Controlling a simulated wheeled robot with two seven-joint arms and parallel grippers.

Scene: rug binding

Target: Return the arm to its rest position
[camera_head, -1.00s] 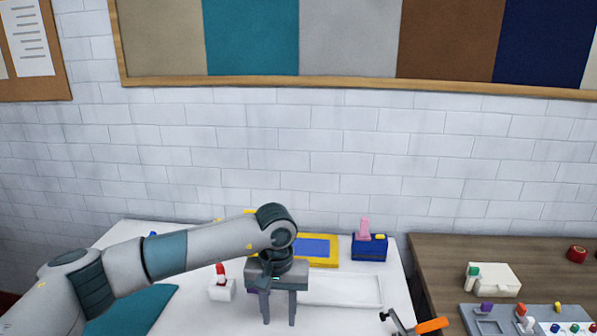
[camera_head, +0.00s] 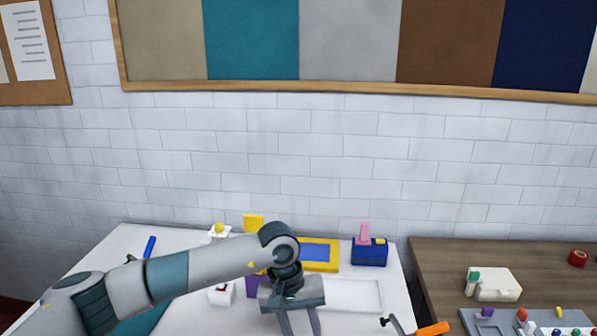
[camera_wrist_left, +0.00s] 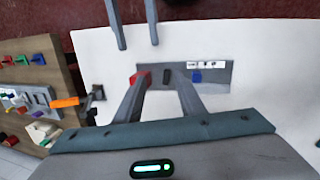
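My left arm (camera_head: 170,272) reaches in from the left across the white table, with the wrist bent downward. My left gripper (camera_head: 299,325) points down over the table's front part, and its fingertips run to the bottom edge of the head view. In the left wrist view its two fingers (camera_wrist_left: 164,88) are apart with nothing between them. Beyond them lies a grey panel (camera_wrist_left: 216,80) with a red block (camera_wrist_left: 141,77), a dark block and a blue block (camera_wrist_left: 196,76).
Behind the arm stand a yellow-rimmed blue tray (camera_head: 333,254), a navy box with a pink piece (camera_head: 369,253) and a yellow block (camera_head: 253,222). An orange-handled tool (camera_head: 432,329) lies at the right edge. A wooden table (camera_head: 440,262) adjoins on the right.

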